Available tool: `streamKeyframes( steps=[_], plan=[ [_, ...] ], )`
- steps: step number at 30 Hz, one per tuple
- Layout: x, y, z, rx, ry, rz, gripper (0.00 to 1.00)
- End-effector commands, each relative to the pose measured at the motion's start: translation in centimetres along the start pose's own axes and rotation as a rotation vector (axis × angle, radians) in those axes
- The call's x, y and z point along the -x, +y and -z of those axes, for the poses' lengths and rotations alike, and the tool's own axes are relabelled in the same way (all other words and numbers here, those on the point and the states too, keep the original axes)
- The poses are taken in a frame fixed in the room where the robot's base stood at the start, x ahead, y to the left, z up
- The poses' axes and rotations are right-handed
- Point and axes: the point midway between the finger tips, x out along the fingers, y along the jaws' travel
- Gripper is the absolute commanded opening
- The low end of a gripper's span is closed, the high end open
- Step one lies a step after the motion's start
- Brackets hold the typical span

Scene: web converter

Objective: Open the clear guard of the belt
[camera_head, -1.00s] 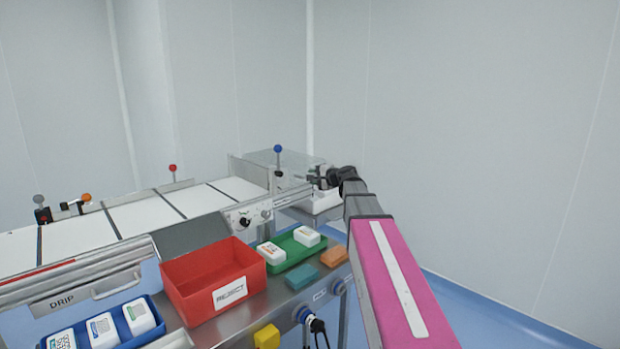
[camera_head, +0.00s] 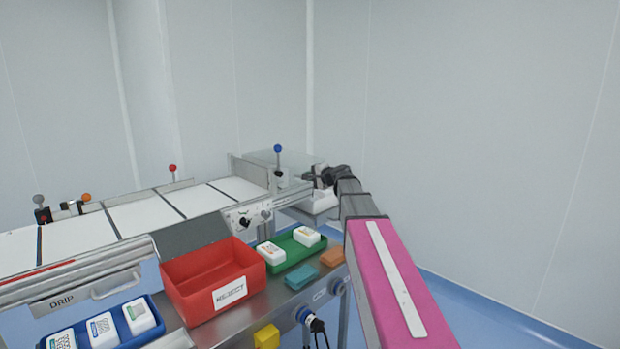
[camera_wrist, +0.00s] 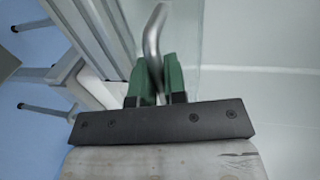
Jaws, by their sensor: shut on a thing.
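The clear guard (camera_head: 290,160) is a see-through panel at the far right end of the belt (camera_head: 150,212). In the wrist view the guard (camera_wrist: 187,38) is a pale clear sheet with a bent metal handle (camera_wrist: 153,42) beside it. My gripper (camera_wrist: 155,78) has two green fingers shut on that handle, one on each side of it. In the head view my gripper (camera_head: 318,176) is small and partly hidden by the arm at the guard's right end. How far the guard is tilted is hard to tell.
A red reject bin (camera_head: 213,280), a green tray (camera_head: 295,248) with white boxes and a blue tray (camera_head: 110,325) stand along the near side. Blue-topped (camera_head: 278,149) and red-topped (camera_head: 173,168) levers rise by the belt. Free floor lies at right (camera_head: 490,315).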

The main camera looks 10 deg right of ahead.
Motion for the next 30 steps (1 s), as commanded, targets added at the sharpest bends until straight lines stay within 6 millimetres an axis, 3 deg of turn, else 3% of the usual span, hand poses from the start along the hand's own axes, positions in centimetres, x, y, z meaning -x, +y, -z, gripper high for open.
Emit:
streamKeyframes(
  steps=[11,30],
  plan=[
    [1.0,-4.5,0.1,0.004,0.000,-0.100,0.00],
    [0.9,-18.1,0.3,0.003,-0.001,-0.439,0.00]
  ],
)
